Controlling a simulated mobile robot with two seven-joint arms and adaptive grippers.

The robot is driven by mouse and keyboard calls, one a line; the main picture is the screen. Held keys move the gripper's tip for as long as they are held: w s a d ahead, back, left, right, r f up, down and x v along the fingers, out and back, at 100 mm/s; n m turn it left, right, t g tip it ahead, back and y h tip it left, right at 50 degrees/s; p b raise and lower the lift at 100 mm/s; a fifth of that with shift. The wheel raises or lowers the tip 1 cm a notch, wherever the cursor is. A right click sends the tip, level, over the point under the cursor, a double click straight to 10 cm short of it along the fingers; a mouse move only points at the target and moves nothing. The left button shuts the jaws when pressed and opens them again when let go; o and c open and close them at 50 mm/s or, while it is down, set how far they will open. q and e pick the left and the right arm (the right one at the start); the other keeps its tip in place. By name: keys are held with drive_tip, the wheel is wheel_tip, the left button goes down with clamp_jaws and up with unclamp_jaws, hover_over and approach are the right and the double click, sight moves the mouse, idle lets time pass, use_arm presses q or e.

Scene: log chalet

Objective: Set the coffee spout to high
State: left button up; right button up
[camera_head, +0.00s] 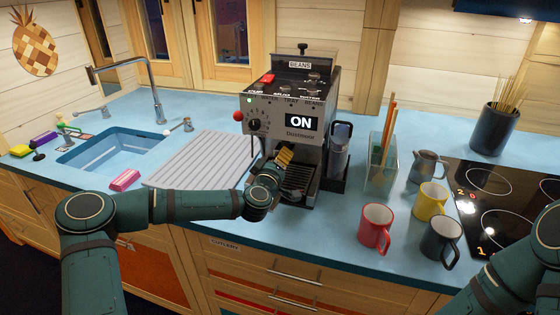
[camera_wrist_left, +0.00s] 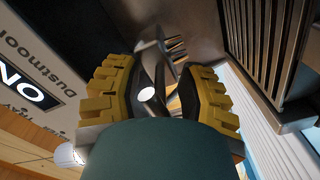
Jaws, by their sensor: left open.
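The coffee machine (camera_head: 317,150) stands at the middle of the counter, with a lit "ON" display (camera_head: 301,122) on its front. My left gripper (camera_head: 284,156) is at the machine's front, below the display and above the drip tray (camera_head: 300,180). In the left wrist view my left gripper (camera_wrist_left: 157,85) is open, its yellow-padded fingers apart. A grey metal piece, seemingly the coffee spout (camera_wrist_left: 152,60), shows between and just beyond the fingers; I cannot tell whether they touch it. In the head view the gripper hides the spout. My right gripper is out of view; only its arm shows.
A ribbed drainboard (camera_head: 200,160) and blue sink (camera_head: 108,150) lie left. Red (camera_head: 375,228), yellow (camera_head: 430,200) and dark (camera_head: 441,238) mugs stand near the stove (camera_head: 490,205).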

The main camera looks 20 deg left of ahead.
use_arm(q)
clamp_jaws()
drive_tip(key=shift+r+p, duration=0.6)
drive_tip(key=shift+r, duration=0.8)
drive_tip(key=shift+f, duration=0.1)
unclamp_jaws()
drive_tip(key=shift+f, duration=0.1)
